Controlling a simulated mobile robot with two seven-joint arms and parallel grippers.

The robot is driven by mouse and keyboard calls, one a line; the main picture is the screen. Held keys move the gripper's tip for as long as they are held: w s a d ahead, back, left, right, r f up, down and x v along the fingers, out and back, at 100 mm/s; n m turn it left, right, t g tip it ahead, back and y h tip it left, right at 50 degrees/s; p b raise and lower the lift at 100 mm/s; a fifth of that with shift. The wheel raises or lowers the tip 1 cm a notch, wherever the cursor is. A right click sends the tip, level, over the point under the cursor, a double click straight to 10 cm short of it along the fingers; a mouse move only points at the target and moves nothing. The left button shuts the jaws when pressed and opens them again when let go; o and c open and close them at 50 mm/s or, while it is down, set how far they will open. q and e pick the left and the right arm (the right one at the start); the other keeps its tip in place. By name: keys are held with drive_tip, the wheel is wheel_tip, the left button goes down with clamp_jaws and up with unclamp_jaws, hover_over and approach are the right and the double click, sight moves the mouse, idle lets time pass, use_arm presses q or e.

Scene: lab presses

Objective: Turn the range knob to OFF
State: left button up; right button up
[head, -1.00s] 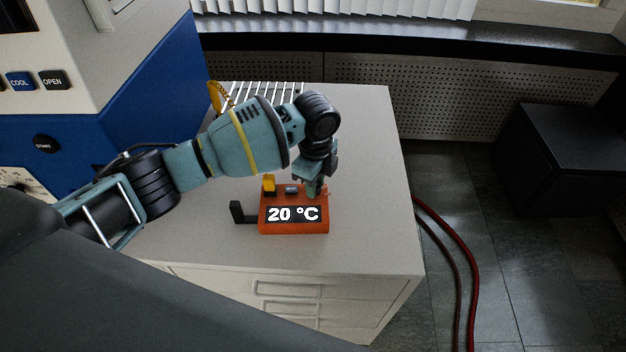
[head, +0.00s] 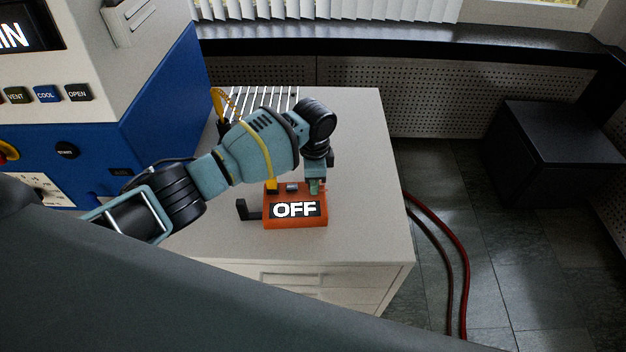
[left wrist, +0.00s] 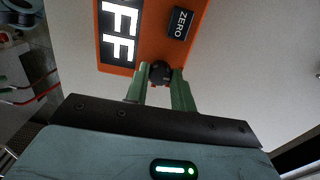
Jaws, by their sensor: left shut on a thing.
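The orange meter (head: 277,222) lies on the white cabinet top, and its display (head: 296,210) reads OFF. In the left wrist view the meter (left wrist: 150,42) shows part of the display and a dark button marked ZERO (left wrist: 180,24). My left gripper (head: 315,186) reaches down at the meter's right rear. In the left wrist view its two green fingers (left wrist: 161,84) are shut on the dark round range knob (left wrist: 159,73). The fingers hide part of the knob, and its pointer cannot be made out. My right gripper is not in view.
A yellow part (head: 271,186) and a dark bracket (head: 248,210) stand by the meter. A wire rack (head: 262,98) lies behind. A blue and white machine (head: 150,110) stands at left. Red hoses (head: 462,255) run along the floor at right. The cabinet top (head: 365,190) right of the meter is clear.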

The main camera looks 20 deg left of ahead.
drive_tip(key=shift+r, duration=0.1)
use_arm(q)
drive_tip(key=o, duration=1)
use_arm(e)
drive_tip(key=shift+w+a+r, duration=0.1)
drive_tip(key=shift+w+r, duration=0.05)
use_arm(q)
wheel_tip(320, 180, up, 8)
drive_tip(key=shift+f+p, duration=0.1)
drive_tip(key=shift+p, duration=0.25)
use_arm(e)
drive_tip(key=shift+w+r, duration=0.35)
